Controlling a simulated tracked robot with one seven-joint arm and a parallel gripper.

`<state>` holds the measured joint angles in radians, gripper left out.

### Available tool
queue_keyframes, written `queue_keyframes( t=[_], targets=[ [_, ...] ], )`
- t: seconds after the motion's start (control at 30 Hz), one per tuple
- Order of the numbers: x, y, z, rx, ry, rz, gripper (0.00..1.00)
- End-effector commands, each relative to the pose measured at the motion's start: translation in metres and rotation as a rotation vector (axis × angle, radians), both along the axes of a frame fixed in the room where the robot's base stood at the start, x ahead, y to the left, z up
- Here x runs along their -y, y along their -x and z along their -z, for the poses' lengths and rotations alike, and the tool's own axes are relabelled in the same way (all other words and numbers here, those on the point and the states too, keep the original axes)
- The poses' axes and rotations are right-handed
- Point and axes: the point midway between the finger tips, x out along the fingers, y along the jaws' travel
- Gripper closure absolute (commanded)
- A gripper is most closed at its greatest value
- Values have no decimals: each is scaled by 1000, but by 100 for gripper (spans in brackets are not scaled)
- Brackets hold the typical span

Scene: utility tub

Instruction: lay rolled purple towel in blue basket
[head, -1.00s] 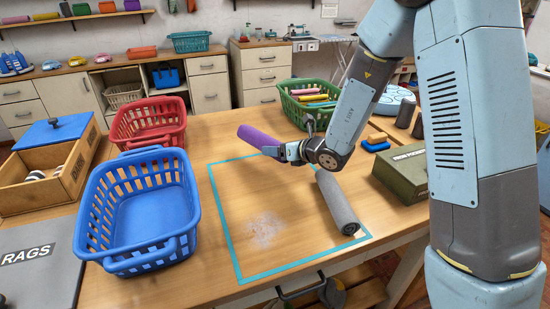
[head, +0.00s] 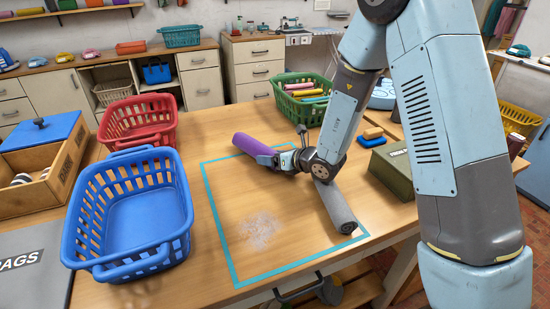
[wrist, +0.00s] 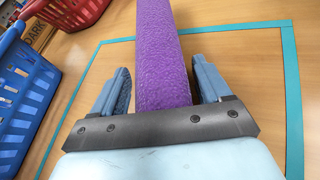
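The rolled purple towel (head: 251,147) lies across the far edge of the teal outline on the table. In the wrist view the towel (wrist: 162,55) runs lengthwise between the two fingers of my gripper (wrist: 161,75). Narrow gaps show on both sides, so the gripper looks open around it; the towel's near end is hidden by the gripper body. In the head view my gripper (head: 275,159) is low at the towel's right end. The blue basket (head: 128,258) stands empty at the left, apart from the towel; part of it shows at the left of the wrist view (wrist: 25,95).
A grey roll (head: 336,206) lies right of my gripper. A red basket (head: 140,122) stands behind the blue one, and a green basket (head: 304,106) with rolls stands at the back. A wooden box (head: 50,185) is far left, a green box (head: 392,170) right.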

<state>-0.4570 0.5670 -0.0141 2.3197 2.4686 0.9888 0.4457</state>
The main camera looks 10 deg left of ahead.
Motion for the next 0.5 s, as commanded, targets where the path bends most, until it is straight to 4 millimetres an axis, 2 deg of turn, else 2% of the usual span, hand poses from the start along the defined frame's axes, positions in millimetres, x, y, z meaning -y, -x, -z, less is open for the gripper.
queue_keyframes(
  t=[0.03,0.17,0.5],
  targets=[
    [0,0,0,0,0,0,18],
    [0,0,0,1,-1,0,6],
    [1,0,-1,1,-1,0,6]
  ],
)
